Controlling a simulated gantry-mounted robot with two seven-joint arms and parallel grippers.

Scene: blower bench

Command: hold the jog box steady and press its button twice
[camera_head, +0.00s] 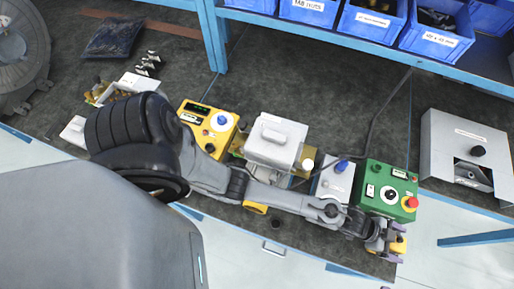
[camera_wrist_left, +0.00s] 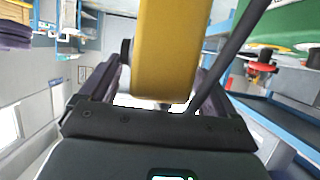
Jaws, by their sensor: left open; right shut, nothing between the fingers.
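The yellow jog box (camera_wrist_left: 165,50) fills the middle of the left wrist view, between the two fingers of my left gripper (camera_wrist_left: 155,92). A dark round part sticks out on its left side in that view. In the head view only a small yellow part of the jog box (camera_head: 399,245) shows, at the bench's front edge near the green box. My left gripper (camera_head: 388,240) is open around it there. I cannot tell whether the fingers touch it. The button's face is not clearly seen. My right gripper is not in view.
A green control box (camera_head: 375,182) with a red knob (camera_head: 411,203) stands just behind my left gripper. A dark cable (camera_wrist_left: 225,55) runs beside the jog box. A yellow control box (camera_head: 197,130) and a grey metal housing (camera_head: 450,145) stand on the bench. Blue bins (camera_head: 372,20) line the back.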

